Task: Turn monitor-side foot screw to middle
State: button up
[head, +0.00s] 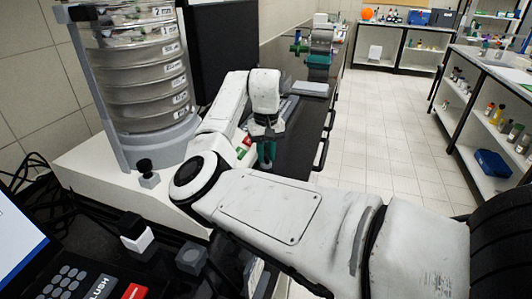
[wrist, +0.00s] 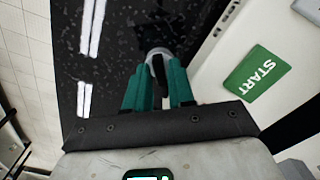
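The sieve shaker has a stack of clear sieves (head: 135,70) on a white base (head: 85,165). In the wrist view, a foot screw (wrist: 158,54) with a pale round part and a dark part shows at my fingertips, beside the base's edge. My gripper (head: 266,152) points down by the front side of the base in the head view. In the wrist view my gripper (wrist: 159,68) has its two teal fingers apart, one on each side of the screw. I cannot tell whether they press on it. The screw is hidden in the head view.
A green START button (wrist: 257,73) is on the base close to my fingers. A black knob on a grey block (head: 147,172) stands nearer the head camera. A keypad and screen (head: 20,235) are at lower left. The tiled aisle (head: 375,150) at right is clear.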

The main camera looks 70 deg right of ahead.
grip_shut()
jog(key=shift+r+n+p, duration=0.15)
jog(key=shift+n+p, duration=0.15)
jog(key=shift+p, duration=0.25)
jog(key=shift+r+p, duration=0.1)
jog(key=shift+p, duration=0.35)
jog(key=n+p, duration=0.2)
jog(key=p, duration=0.2)
jog(key=shift+s+r, duration=0.1)
jog(key=shift+r, duration=0.05)
jog(key=n+p, duration=0.4)
jog(key=p, duration=0.2)
jog(key=shift+n, duration=0.4)
jog(key=n+p, duration=0.1)
jog(key=p, duration=0.1)
jog(key=n+p, duration=0.2)
jog(key=shift+f, duration=0.3)
jog(key=shift+f+n, duration=0.1)
jog(key=shift+n, duration=0.3)
